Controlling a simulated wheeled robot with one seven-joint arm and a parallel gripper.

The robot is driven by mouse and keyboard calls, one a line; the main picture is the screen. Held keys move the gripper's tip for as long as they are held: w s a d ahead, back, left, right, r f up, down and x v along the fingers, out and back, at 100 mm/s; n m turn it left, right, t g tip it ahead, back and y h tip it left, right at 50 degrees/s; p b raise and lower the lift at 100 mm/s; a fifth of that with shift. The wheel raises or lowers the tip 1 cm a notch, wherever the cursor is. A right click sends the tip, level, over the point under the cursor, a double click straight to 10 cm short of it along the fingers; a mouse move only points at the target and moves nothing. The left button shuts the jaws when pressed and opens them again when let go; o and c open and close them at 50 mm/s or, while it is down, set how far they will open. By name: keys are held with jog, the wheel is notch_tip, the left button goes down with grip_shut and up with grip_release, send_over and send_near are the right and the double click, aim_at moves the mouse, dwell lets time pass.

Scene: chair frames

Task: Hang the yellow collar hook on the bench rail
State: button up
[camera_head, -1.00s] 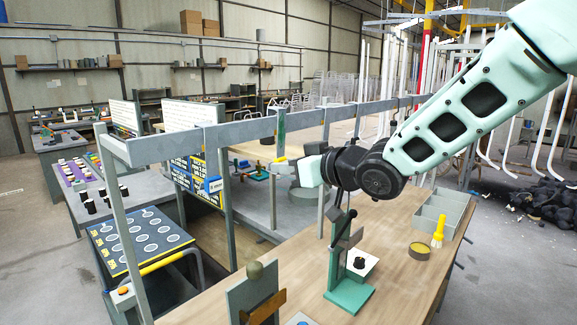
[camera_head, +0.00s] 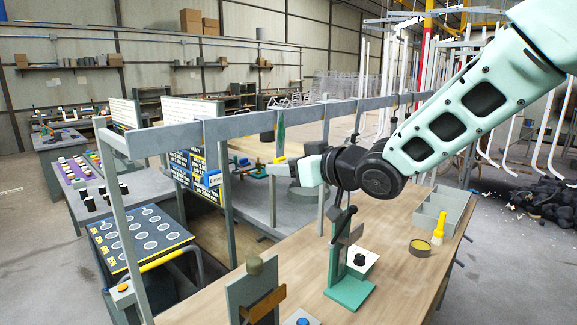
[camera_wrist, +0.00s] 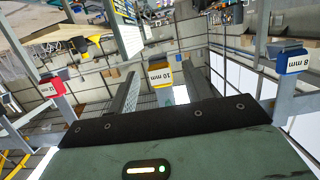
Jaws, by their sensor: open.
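The yellow collar hook shows in the wrist view as a yellow block marked 10 mm (camera_wrist: 178,73), ahead of my gripper (camera_wrist: 163,90) and between or just beyond its two grey fingers. In the head view a small yellow part (camera_head: 280,160) shows at the tip of my gripper (camera_head: 284,168), just below the bench rail (camera_head: 245,130). My gripper is open. I cannot tell whether a finger touches the hook, or whether the hook bears on the rail; its upper part is not clear.
The wrist view also shows a red 12 mm block (camera_wrist: 52,87) and a blue 8 mm block (camera_wrist: 290,60) on either side. Below my arm, the wooden bench (camera_head: 310,262) carries a green stand (camera_head: 350,288), a grey tray (camera_head: 440,208) and a yellow bottle (camera_head: 438,230).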

jog(key=shift+d, duration=0.1)
dwell(0.4)
jog(key=p+v, duration=0.2)
jog(key=v, duration=0.6)
dwell(1.0)
jog(key=s+d+f+m+g+h+b, duration=0.25)
jog(key=s+f+g+h+b, duration=0.5)
jog(key=s+f, duration=1.2)
jog(key=s+d+f+g+h, duration=0.1)
jog(key=s, duration=0.4)
jog(key=s+d+f+n+g+h, duration=0.1)
jog(key=s+d+f+g+h, duration=0.1)
jog(key=s, duration=0.3)
jog(key=shift+s+d+b, duration=0.2)
jog(key=shift+d+b, duration=0.1)
